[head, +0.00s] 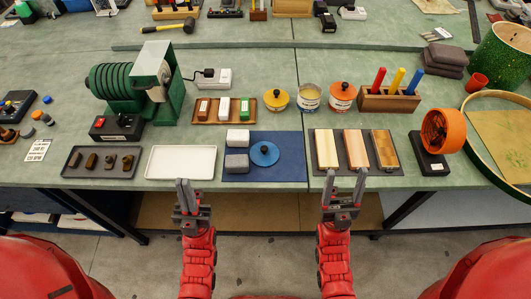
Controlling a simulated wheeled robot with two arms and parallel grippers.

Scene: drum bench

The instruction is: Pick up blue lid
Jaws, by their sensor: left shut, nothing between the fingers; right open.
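The blue lid (265,154) is a round disc with a small dark knob in its middle. It lies flat on the dark blue mat (290,174), to the right of two small blocks. My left gripper (186,182) is shut and empty at the bench's front edge, in front of the white tray and to the left of the lid. My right gripper (344,177) is open and empty at the front edge, in front of the wooden strips and to the right of the lid. Neither gripper touches the lid.
A white block (238,137) and a grey block (236,163) sit on the mat beside the lid. An empty white tray (181,174) is to the left. A dark board (316,164) with wooden strips is to the right. Pots with yellow (277,97) and orange lids (343,90) stand behind.

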